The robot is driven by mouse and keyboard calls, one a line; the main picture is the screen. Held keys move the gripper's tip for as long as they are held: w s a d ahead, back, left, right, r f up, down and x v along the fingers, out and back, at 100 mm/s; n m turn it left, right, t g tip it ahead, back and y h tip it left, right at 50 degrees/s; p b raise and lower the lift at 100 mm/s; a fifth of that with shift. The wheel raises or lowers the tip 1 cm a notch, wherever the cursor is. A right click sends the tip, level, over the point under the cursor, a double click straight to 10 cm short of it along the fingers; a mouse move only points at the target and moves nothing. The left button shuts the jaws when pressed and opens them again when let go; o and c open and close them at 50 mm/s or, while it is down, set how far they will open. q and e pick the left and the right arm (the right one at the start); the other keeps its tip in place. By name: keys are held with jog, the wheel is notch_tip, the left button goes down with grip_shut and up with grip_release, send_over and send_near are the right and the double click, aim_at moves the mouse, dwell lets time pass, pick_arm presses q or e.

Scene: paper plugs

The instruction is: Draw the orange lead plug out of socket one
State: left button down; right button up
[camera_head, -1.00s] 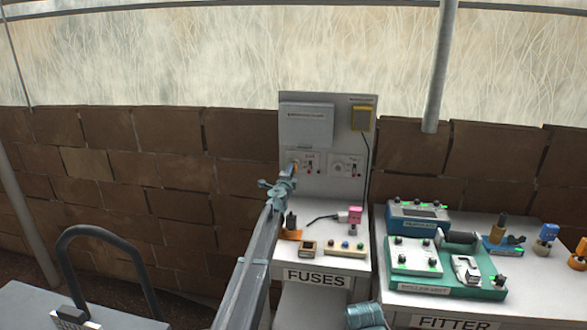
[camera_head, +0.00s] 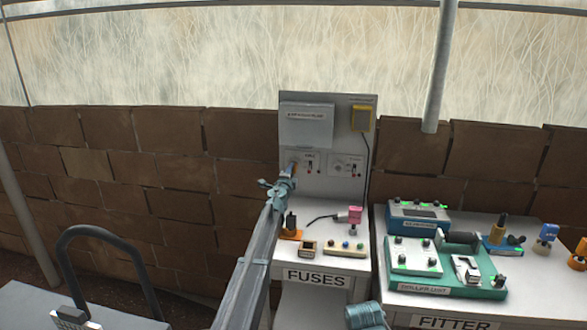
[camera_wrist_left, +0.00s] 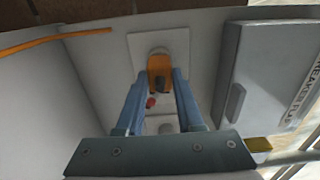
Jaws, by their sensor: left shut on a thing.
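The orange lead plug (camera_wrist_left: 160,72) is between the blue fingers of my left gripper (camera_wrist_left: 161,88) in the left wrist view. It is at a white socket plate (camera_wrist_left: 138,48) on the upright panel. I cannot tell how deep it sits in the socket. In the head view my left gripper (camera_head: 290,172) reaches the left of two socket plates, and the plug is mostly hidden by it. My left gripper is shut on the plug.
A yellow box (camera_head: 361,118) with a black cable hangs on the panel, beside a grey breaker cover (camera_head: 306,126). Small parts and a pink plug (camera_head: 355,214) lie on the FUSES bench (camera_head: 350,268). The bench to the right holds a green tray (camera_head: 480,288) and several devices.

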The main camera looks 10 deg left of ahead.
pick_arm(q)
jog(key=shift+s, duration=0.75)
dwell(0.7)
jog(key=shift+s, duration=1.1)
jog(key=shift+s, duration=0.15)
jog(key=s, duration=0.3)
jog(key=shift+d, duration=0.1)
dwell(0.3)
